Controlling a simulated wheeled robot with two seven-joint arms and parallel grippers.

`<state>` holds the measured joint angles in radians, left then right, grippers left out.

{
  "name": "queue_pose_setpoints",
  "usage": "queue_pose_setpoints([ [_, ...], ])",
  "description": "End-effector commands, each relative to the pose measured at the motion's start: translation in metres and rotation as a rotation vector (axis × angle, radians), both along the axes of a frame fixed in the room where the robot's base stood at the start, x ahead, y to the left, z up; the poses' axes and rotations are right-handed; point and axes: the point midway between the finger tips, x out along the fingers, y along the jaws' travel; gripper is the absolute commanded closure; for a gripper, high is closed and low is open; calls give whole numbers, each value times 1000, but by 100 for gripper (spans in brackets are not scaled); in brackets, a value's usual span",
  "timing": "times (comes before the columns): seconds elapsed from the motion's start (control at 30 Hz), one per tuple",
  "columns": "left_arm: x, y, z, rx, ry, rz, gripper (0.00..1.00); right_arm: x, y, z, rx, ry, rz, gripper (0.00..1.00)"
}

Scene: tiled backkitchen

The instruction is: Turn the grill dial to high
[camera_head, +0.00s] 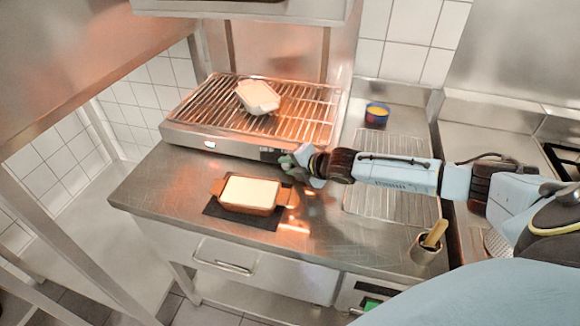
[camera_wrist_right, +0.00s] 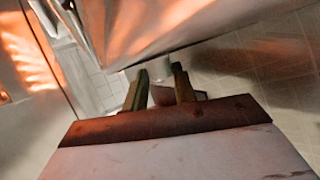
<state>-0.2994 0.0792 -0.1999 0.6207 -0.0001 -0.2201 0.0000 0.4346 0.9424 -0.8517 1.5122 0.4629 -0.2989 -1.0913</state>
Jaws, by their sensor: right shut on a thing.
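The grill (camera_head: 205,140) stands at the back of the steel counter, with an orange glow on its rack. My right gripper (camera_head: 287,162) is at the right part of the grill's front face. In the right wrist view its two fingers (camera_wrist_right: 160,90) are closed on a small rounded thing (camera_wrist_right: 162,96) that looks like the grill dial. In the head view the gripper covers the dial, and its setting cannot be read. My left gripper is not in view.
A brown dish with pale filling (camera_head: 250,190) sits on a dark mat just left of and below the gripper.

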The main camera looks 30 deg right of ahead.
Motion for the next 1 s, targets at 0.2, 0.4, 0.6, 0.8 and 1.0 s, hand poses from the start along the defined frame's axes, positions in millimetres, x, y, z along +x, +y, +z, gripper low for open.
queue_pose_setpoints([
  [0.2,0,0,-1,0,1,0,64,0,-1,-1,5,-2,-3,96],
  [0.4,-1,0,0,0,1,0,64,0,-1,-1,5,-2,-3,96],
  [0.6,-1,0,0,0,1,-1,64,0,-1,-1,4,-2,-3,51],
  [0.8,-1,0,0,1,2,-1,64,-1,0,-1,3,0,-1,51],
  [1.0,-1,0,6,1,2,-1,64,0,1,1,-31,40,0,51],
])
